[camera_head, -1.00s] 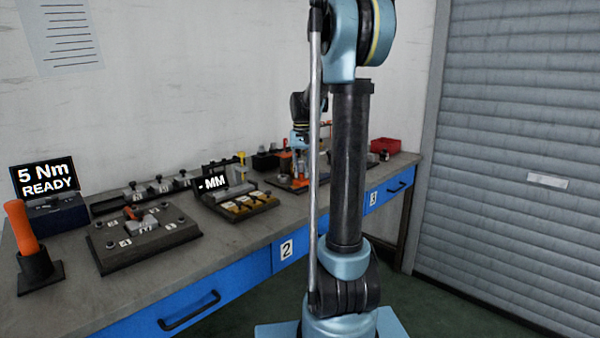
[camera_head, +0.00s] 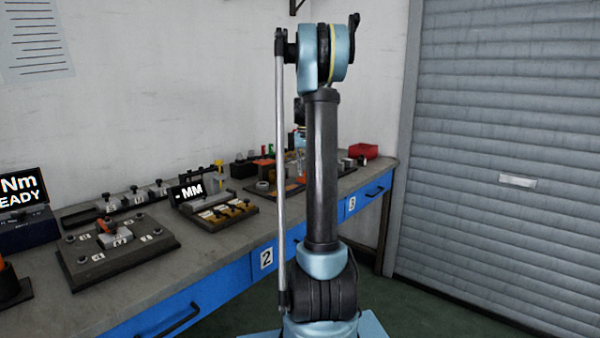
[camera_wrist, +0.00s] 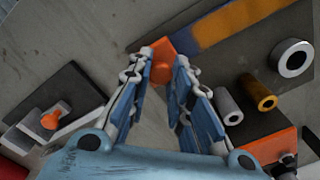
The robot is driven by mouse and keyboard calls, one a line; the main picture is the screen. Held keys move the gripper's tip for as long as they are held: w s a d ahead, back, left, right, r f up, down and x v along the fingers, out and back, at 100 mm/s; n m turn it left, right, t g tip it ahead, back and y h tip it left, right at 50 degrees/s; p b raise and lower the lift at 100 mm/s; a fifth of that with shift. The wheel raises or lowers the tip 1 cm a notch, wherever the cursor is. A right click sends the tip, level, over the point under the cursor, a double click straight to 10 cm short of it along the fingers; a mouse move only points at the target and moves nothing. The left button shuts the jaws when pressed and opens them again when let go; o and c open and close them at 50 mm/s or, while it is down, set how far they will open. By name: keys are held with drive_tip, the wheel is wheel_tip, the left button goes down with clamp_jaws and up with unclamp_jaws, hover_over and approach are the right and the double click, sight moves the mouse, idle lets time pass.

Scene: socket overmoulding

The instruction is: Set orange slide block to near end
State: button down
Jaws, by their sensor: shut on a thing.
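In the wrist view an orange block (camera_wrist: 186,44) sits between the tips of my gripper (camera_wrist: 166,62), which is shut on it. I take it for the orange slide block; its lower part is hidden by the fingers. Just beyond it lies a dark board (camera_wrist: 215,60) with an orange-and-blue strip (camera_wrist: 225,25). In the head view my gripper is mostly hidden behind my arm, over the far part of the bench (camera_head: 215,250). The held block cannot be made out there.
Beside the right finger stand a grey cylinder (camera_wrist: 228,106), a brass cylinder (camera_wrist: 258,91), a pale ring (camera_wrist: 292,58) and an orange plate (camera_wrist: 270,146). An orange knob (camera_wrist: 53,117) is on a dark fixture at left. A red bin (camera_head: 363,151) stands at the bench's far end.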

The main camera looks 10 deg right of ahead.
drive_tip(key=shift+w+d, duration=0.15)
drive_tip(key=shift+d, duration=0.1)
drive_tip(key=c, duration=1.4)
unclamp_jaws()
drive_tip(key=shift+r, duration=0.15)
wheel_tip(320, 180, up, 12)
drive_tip(key=shift+f, duration=0.2)
